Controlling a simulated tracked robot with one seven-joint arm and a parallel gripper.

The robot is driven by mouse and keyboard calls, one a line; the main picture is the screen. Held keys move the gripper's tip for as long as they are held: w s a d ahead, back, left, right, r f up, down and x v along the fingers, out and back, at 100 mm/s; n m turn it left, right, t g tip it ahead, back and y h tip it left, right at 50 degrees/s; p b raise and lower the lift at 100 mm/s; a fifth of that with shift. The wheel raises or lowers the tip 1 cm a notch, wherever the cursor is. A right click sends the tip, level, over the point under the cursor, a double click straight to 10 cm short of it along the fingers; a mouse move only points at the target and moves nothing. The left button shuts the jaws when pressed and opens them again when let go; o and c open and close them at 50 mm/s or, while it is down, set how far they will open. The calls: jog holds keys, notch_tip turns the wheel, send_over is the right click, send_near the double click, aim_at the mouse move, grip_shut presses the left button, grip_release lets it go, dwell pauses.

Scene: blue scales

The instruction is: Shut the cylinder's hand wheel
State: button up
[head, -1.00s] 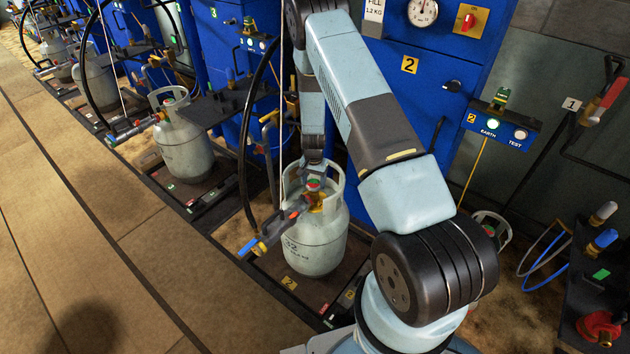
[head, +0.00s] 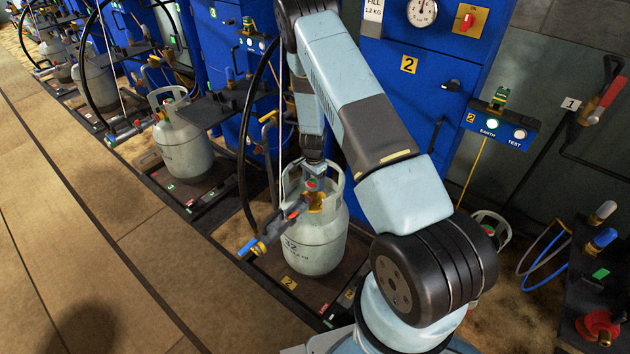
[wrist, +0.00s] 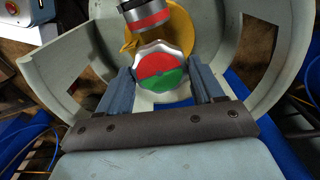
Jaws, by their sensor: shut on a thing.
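The grey cylinder (head: 318,247) stands upright on scale 2 in the head view, with a collar around its valve. Its hand wheel (wrist: 166,70) has a red half and a green half on its face, with a silver scalloped rim. The wheel is small in the head view (head: 312,184). My gripper (wrist: 165,78) reaches down inside the collar, one blue-grey finger on each side of the wheel, shut on it. In the head view my gripper (head: 313,175) is partly hidden by the collar and hose fitting. The brass valve body (wrist: 172,45) shows behind the wheel.
A filling hose fitting with a blue end (head: 252,247) sticks out left of the valve. The collar wall (wrist: 75,65) surrounds my fingers closely. The blue cabinet (head: 425,110) stands behind. Another cylinder (head: 185,145) stands at the left; the floor (head: 120,235) is clear.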

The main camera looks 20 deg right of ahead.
aim_at(313, 183)
jog(key=shift+w+a, duration=0.15)
jog(key=shift+a, duration=0.15)
jog(key=o, duration=0.8)
jog(key=shift+o, duration=1.2)
jog(key=shift+d, duration=0.15)
notch_tip(313, 183, up, 14)
jog(key=shift+f, duration=0.15)
